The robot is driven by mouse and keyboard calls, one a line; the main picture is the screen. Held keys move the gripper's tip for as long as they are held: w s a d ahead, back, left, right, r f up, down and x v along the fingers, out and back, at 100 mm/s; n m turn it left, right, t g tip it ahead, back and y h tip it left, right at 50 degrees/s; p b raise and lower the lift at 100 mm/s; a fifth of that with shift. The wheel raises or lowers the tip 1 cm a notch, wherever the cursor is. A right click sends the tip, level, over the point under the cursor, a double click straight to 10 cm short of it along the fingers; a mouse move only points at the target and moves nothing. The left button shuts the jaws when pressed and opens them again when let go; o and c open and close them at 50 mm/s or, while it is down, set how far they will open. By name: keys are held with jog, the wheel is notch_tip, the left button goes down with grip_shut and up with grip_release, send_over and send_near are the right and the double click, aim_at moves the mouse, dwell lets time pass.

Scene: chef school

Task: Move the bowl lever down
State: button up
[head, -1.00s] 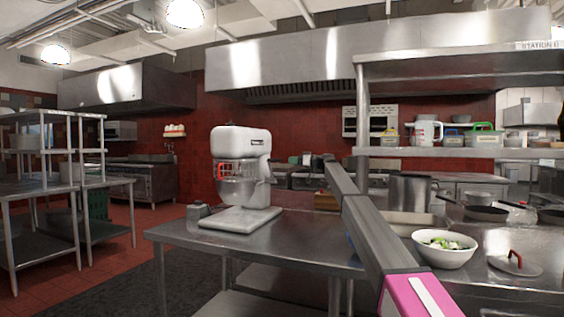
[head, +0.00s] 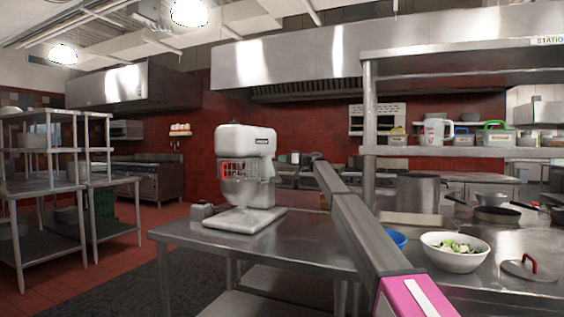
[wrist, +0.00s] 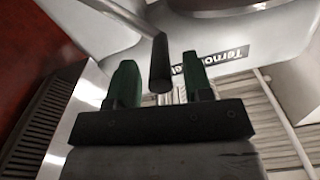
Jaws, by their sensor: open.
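The white stand mixer (head: 246,170) stands on the steel table, with its bowl behind a wire guard with a red edge. In the wrist view, its pale body with a dark name label (wrist: 228,60) fills the top. A lever with a metal rod and a black grip (wrist: 160,65) reaches down from the upper left. My gripper (wrist: 158,78) has two green fingers, apart, one on each side of the black grip. I cannot tell whether either finger touches it. In the head view my arm hides the gripper, and the lever is not distinguishable.
The steel table (head: 290,251) has clear room right of the mixer. A small metal object (head: 202,210) sits left of it. A white salad bowl (head: 455,251), a blue bowl (head: 397,239), a pot lid (head: 529,269) and pans are on the right counter. A shelf (head: 470,152) overhangs there.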

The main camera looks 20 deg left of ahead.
jog(key=shift+a, duration=0.6)
grip_shut()
jog(key=shift+s+f, duration=0.1)
